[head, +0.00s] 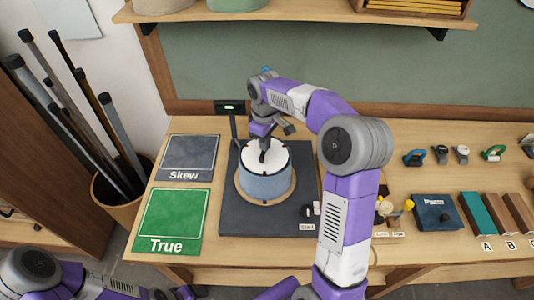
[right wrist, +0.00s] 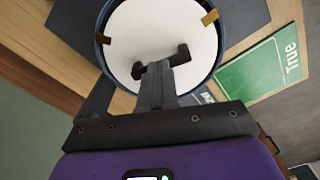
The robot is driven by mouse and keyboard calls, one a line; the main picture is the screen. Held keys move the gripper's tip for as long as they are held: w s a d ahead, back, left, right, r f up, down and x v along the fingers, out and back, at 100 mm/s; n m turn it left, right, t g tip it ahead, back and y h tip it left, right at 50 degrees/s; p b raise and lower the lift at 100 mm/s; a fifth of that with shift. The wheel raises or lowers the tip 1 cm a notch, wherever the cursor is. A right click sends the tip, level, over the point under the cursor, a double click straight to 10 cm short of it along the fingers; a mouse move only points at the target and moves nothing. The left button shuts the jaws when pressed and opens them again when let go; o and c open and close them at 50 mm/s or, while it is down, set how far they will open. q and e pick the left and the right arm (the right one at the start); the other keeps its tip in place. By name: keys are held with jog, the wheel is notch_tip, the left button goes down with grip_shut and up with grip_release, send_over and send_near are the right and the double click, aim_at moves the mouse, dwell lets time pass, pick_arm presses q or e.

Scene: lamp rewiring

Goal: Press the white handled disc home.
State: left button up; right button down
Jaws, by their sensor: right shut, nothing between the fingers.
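The white disc (head: 275,151) lies in the top of a blue-grey drum (head: 265,185) in the head view. In the right wrist view the white disc (right wrist: 190,25) fills the drum's dark blue rim, with a brass clip on either side. Its dark handle (right wrist: 182,54) shows at both sides of my fingers. My right gripper (head: 263,155) points down over the disc's middle, shut and empty; its fingertips (right wrist: 156,70) overlap the handle. I cannot tell whether they touch it, or how deep the disc sits. My left gripper is not visible; only its arm shows at lower left.
The drum stands on a round wooden base on a dark mat (head: 235,222). A grey Skew panel (head: 188,152) and a green True panel (head: 172,215) lie to its left. A small display (head: 229,108) stands behind. Watches, a blue box (head: 437,213) and lettered blocks are at right.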

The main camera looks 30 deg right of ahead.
jog(key=shift+r+p, duration=0.8)
jog(key=shift+p, duration=0.1)
notch_tip(320, 180, up, 5)
jog(key=p, duration=0.4)
jog(key=shift+r+p, duration=0.15)
jog(key=shift+p, duration=0.15)
